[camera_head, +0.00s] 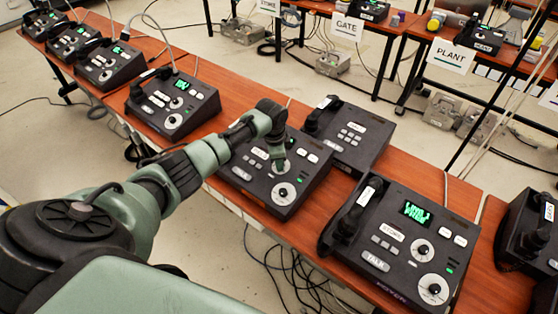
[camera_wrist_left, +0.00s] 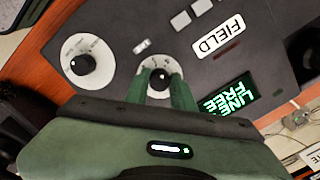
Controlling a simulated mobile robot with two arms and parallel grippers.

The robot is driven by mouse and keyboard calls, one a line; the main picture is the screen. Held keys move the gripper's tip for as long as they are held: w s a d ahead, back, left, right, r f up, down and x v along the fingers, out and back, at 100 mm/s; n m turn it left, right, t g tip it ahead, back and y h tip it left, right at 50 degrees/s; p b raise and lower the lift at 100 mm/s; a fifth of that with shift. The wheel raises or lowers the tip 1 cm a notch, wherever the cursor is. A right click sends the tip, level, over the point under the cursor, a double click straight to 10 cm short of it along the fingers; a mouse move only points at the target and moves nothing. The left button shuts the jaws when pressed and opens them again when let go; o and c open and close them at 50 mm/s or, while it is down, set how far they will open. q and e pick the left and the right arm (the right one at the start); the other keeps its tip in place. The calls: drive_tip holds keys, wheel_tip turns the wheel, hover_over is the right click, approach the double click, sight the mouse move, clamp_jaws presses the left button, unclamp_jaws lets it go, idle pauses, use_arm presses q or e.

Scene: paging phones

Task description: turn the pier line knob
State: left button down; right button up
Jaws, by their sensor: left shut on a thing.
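My left gripper (camera_head: 277,164) reaches down onto a dark desk phone (camera_head: 254,188) in the middle of the wooden table. In the left wrist view its two green fingers (camera_wrist_left: 160,84) are shut on a small black knob (camera_wrist_left: 160,76) with a pale ring around it. A larger black knob on a white dial (camera_wrist_left: 88,63) sits to the left on the same panel; it also shows in the head view (camera_head: 283,194). The panel has a label reading FIELD (camera_wrist_left: 219,35), upside down, and a green screen reading LINE FREE (camera_wrist_left: 229,100). My right gripper is not in view.
A second phone with a green screen (camera_head: 405,237) stands to the right, and a smaller phone (camera_head: 347,136) stands behind. More phones, such as one (camera_head: 174,101), line the table to the left. Signs reading GATE (camera_head: 346,27) and PLANT (camera_head: 450,54) hang on tables behind.

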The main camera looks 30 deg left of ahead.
use_arm(q)
drive_tip(key=c, duration=1.2)
unclamp_jaws()
drive_tip(key=shift+r, duration=0.1)
drive_tip(key=r, duration=0.2)
drive_tip(key=s+r, duration=0.1)
drive_tip(key=r, duration=0.2)
drive_tip(key=r+b, duration=0.1)
drive_tip(key=r, duration=0.1)
drive_tip(key=shift+s+r, duration=0.2)
drive_tip(key=shift+r, duration=0.1)
drive_tip(key=shift+d+f, duration=0.1)
